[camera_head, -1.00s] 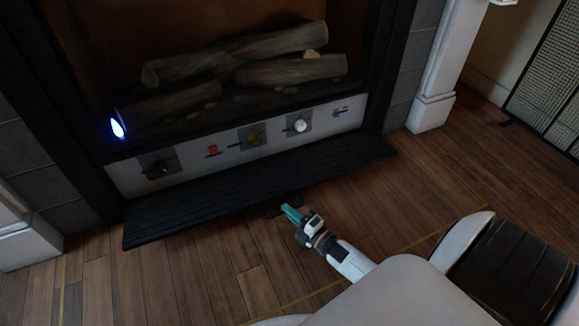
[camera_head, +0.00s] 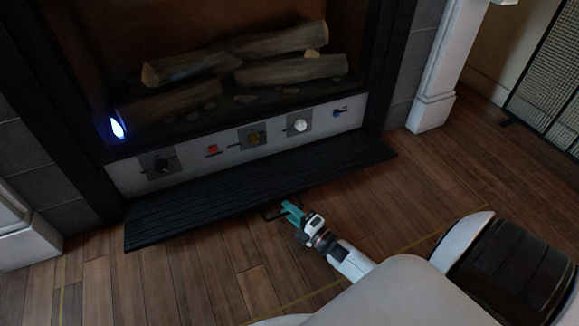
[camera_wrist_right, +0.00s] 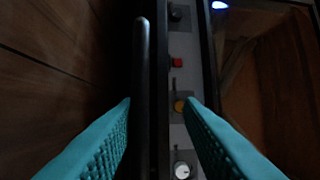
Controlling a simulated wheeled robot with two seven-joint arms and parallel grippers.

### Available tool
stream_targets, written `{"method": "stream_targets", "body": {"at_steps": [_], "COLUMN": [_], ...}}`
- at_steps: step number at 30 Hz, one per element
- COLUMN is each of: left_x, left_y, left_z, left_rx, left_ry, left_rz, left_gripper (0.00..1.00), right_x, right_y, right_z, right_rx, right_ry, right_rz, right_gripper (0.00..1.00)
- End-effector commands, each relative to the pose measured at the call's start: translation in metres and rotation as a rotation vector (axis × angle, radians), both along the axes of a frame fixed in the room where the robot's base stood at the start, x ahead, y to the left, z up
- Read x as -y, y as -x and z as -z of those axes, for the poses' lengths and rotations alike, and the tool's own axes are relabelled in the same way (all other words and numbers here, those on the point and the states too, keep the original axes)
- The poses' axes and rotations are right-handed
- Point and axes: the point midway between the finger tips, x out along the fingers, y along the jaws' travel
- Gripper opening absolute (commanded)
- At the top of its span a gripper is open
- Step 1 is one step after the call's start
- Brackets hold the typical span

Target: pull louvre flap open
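The louvre flap (camera_head: 200,208) is a black slatted panel below the fireplace control strip. It is tilted outward, with the controls above it exposed. A thin dark bar handle (camera_head: 268,213) shows at its front edge. In the right wrist view the handle (camera_wrist_right: 142,70) runs lengthwise between the two teal fingers, closer to the left one. My right gripper (camera_head: 291,210) is at the handle; in the wrist view its fingers (camera_wrist_right: 157,102) are apart, with a gap beside the bar. Contact with the left finger cannot be told. My left gripper is not in view.
The control strip (camera_head: 225,160) carries knobs, a red button (camera_head: 213,150) and a white knob (camera_head: 300,125). Logs (camera_head: 290,70) lie in the firebox above. A white pillar base (camera_head: 430,112) stands to the right. Wooden floor (camera_head: 200,275) in front is clear.

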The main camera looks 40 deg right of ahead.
Motion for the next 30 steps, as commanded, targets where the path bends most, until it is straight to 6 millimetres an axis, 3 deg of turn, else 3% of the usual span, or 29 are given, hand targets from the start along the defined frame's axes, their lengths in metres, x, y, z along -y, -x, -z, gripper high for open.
{"method": "stream_targets", "body": {"at_steps": [13,30], "left_x": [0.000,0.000], "left_y": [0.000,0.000], "left_z": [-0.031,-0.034], "left_rx": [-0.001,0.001], "left_ry": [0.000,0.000], "left_rz": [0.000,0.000], "left_gripper": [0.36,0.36], "right_x": [0.011,0.007], "right_y": [0.064,0.070], "right_z": [0.004,0.004], "right_rx": [-0.003,-0.013], "right_ry": [-0.001,-0.006], "right_rz": [0.001,-0.015], "right_gripper": [0.33,0.32]}}
